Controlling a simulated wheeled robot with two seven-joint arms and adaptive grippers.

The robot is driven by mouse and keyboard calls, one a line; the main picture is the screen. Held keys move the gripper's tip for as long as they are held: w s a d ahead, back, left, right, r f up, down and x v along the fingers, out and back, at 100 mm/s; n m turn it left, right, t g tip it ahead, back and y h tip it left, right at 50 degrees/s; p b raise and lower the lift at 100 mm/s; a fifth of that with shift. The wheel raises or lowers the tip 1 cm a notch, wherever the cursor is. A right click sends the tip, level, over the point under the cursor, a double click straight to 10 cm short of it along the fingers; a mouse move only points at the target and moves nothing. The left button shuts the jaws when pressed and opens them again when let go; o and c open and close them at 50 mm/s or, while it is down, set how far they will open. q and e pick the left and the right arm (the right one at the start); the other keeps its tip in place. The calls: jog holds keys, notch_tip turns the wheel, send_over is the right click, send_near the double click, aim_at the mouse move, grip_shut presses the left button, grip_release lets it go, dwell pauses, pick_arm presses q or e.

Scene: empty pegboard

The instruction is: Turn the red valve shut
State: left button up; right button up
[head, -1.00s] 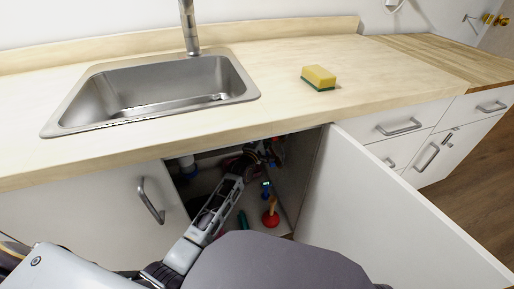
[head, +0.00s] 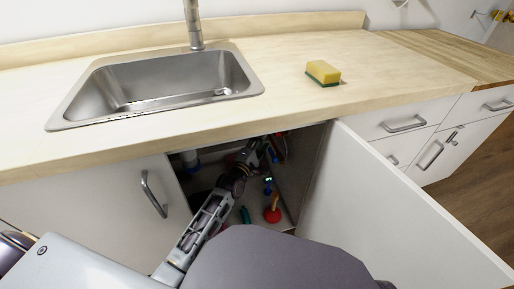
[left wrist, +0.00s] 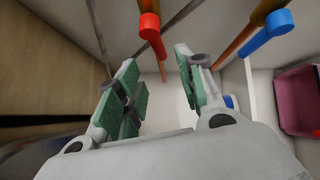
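The red valve (left wrist: 150,28) is on a copper-coloured pipe at the top of the left wrist view. Its handle hangs towards the gap between my left gripper's fingers (left wrist: 156,62). These green-padded fingers are apart, with nothing held between them; I cannot tell whether either touches the valve. In the head view my left gripper (head: 245,156) is inside the open cabinet under the sink, near the pipes. The red valve is small and hard to make out there. A blue valve (left wrist: 264,30) is on another copper pipe to the right. My right gripper is out of view.
The open cabinet door (head: 400,215) stands to the right of the opening. A red plunger (head: 272,214) stands on the cabinet floor. A pink bin (left wrist: 298,100) is right of my gripper. The sink (head: 160,85) and a sponge (head: 323,71) are above on the counter.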

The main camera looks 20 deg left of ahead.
pick_arm(q)
jog(key=shift+s+a, duration=0.15)
jog(key=shift+s, duration=0.55)
jog(key=shift+s+a, duration=0.15)
jog(key=shift+s, duration=0.55)
